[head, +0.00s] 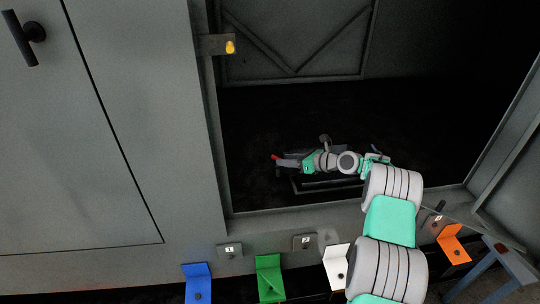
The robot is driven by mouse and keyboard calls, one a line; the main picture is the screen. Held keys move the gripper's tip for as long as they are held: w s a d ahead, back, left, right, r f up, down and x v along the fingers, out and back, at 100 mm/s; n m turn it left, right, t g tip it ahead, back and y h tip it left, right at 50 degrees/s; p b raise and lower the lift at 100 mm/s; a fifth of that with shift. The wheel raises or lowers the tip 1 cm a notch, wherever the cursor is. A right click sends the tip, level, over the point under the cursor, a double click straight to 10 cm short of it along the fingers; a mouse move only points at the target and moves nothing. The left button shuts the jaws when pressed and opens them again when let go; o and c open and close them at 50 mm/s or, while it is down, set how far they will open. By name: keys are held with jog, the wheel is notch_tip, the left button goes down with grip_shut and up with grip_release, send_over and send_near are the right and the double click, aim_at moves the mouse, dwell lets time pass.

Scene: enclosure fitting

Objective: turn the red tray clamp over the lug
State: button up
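The red clamp (274,157) shows only as a small red tip inside the dark opening of the enclosure. My gripper (284,162) is at the clamp, reaching in from the right with its fingers pointing left. The fingertips are at or very close to the red tip; I cannot tell whether they touch it. The fingers are too small and dark to show whether they are open or shut. A dark grey tray or frame (330,187) lies below my wrist, partly covered by the arm. I cannot make out the lug.
My arm enters over the front sill. Blue (197,283), green (270,278), white (337,266) and orange (453,244) brackets line the front. A bracket with a yellow knob (230,47) juts from the left post. A closed panel with a black handle (24,40) is at left.

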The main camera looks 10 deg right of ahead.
jog(key=x, duration=0.7)
jog(key=shift+w+a, duration=0.1)
jog(key=shift+a, duration=0.05)
jog(key=shift+c, duration=0.4)
grip_shut()
